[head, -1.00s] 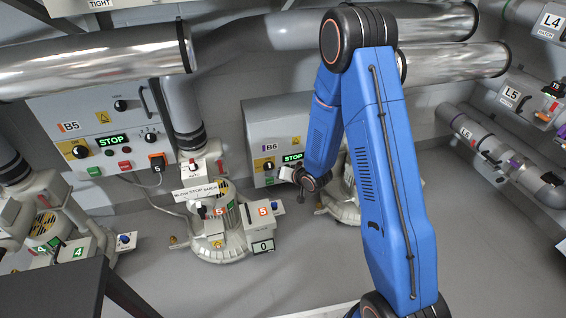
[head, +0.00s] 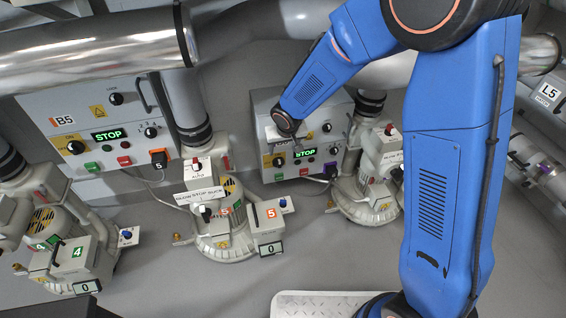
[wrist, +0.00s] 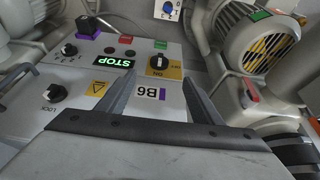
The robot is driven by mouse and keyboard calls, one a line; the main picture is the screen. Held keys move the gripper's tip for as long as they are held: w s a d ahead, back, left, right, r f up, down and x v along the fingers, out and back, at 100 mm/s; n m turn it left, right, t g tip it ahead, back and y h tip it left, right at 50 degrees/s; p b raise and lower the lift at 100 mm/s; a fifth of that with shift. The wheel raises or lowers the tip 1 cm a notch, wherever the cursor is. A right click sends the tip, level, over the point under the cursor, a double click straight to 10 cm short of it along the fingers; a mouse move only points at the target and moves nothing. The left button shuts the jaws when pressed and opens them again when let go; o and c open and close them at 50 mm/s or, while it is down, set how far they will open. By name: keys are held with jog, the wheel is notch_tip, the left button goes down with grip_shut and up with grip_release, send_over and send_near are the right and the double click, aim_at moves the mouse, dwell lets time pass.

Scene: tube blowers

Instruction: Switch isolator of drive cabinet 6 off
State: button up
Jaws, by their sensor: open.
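Drive cabinet B6 (head: 262,103) stands against the back wall, and its panel (wrist: 60,118) shows upside down in the wrist view. Its isolator is a black knob (wrist: 158,61) on a yellow plate marked ON, beside the green STOP display (wrist: 114,62). I cannot tell for sure which way the knob points. The yellow plate (head: 268,161) is also visible in the head view. My gripper (wrist: 163,82) is open and empty in front of the panel, its fingers spread either side of the B6 label, tips toward the knob. In the head view my gripper (head: 295,142) is small and partly hidden.
Panel B6 also carries red (wrist: 126,39) and green (wrist: 160,44) buttons, a lock knob (wrist: 57,93) and a selector knob (wrist: 69,49). A blower (wrist: 258,42) stands close to the right. Cabinet B5 (head: 62,118) is at the left, with silver pipes above.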

aim_at(280, 164)
jog(key=x, duration=1.7)
jog(key=shift+s, duration=0.1)
jog(key=c, duration=1)
